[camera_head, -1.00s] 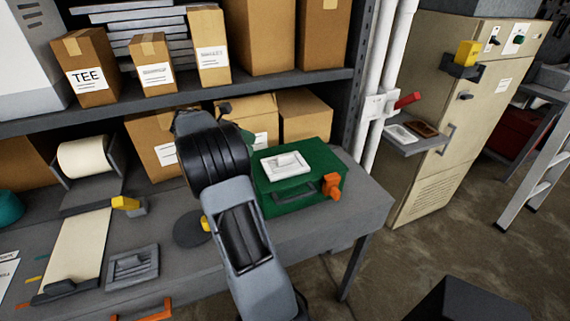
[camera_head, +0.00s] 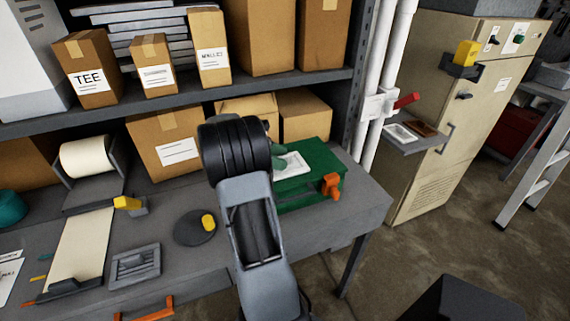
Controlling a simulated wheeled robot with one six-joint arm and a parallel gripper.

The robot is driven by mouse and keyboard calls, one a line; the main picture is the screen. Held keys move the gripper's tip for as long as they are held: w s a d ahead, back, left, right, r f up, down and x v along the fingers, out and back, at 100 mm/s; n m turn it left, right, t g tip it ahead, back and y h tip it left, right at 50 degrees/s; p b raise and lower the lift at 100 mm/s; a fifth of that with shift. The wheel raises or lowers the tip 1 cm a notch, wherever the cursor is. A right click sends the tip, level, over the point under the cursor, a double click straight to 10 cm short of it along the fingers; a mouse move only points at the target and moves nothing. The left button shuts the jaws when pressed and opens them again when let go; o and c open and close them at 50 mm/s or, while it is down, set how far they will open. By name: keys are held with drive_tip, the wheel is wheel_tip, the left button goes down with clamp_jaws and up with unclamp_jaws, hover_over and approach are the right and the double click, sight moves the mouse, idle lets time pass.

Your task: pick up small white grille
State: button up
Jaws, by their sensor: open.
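A small white grille-like plate (camera_head: 296,164) lies flat on top of the green case (camera_head: 300,187) on the workbench. My gripper (camera_head: 280,164) is over the left part of this plate. It is open, mostly hidden behind my own wrist, and I cannot tell whether it touches the plate. Another small white framed piece (camera_head: 400,132) lies on the little grey side shelf (camera_head: 418,146) by the beige cabinet, beside a brown piece (camera_head: 422,128). A grey louvred grille (camera_head: 135,264) lies at the front of the bench.
Cardboard boxes (camera_head: 306,115) stand behind the green case under the upper shelf (camera_head: 190,97). A dark round base with a yellow knob (camera_head: 208,222) stands left of my arm. White pipes (camera_head: 380,90) rise right of the bench. The bench's right front corner (camera_head: 368,205) is clear.

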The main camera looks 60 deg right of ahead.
drive_tip(key=shift+c, duration=0.3)
clamp_jaws()
idle(0.3)
